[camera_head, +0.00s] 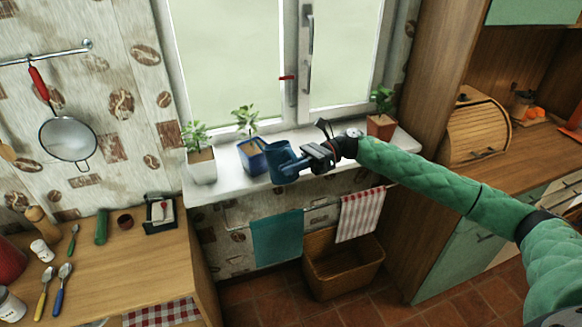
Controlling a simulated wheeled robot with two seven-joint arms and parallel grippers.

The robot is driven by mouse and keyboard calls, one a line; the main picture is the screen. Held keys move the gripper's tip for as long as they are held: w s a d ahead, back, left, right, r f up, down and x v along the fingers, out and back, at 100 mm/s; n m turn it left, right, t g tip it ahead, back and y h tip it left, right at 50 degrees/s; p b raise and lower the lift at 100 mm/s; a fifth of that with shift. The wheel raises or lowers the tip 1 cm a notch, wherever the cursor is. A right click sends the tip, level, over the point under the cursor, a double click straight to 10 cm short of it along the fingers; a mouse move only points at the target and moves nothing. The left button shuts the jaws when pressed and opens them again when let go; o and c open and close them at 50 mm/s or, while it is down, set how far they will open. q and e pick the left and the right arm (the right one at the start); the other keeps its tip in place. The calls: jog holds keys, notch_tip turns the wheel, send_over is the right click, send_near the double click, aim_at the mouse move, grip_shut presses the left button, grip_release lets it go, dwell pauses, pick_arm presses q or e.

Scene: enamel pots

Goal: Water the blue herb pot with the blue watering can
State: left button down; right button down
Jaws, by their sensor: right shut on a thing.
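The blue herb pot (249,158) stands on the windowsill with a leafy green plant in it. The blue watering can (283,163) is just to its right and looks tilted toward it. The can overlaps the pot's right edge in the picture, so I cannot tell whether they touch. My right gripper (312,160) reaches in from the right and is shut on the watering can. The can's spout and any water are not clear to see. My left gripper is not in view.
A white herb pot (202,166) stands left on the windowsill (226,180), and a terracotta pot (381,127) stands right, behind my right arm. The window handle (307,45) is above. Towels (277,239) hang below, over a wicker basket (342,271). A cluttered wooden counter (140,262) is at left.

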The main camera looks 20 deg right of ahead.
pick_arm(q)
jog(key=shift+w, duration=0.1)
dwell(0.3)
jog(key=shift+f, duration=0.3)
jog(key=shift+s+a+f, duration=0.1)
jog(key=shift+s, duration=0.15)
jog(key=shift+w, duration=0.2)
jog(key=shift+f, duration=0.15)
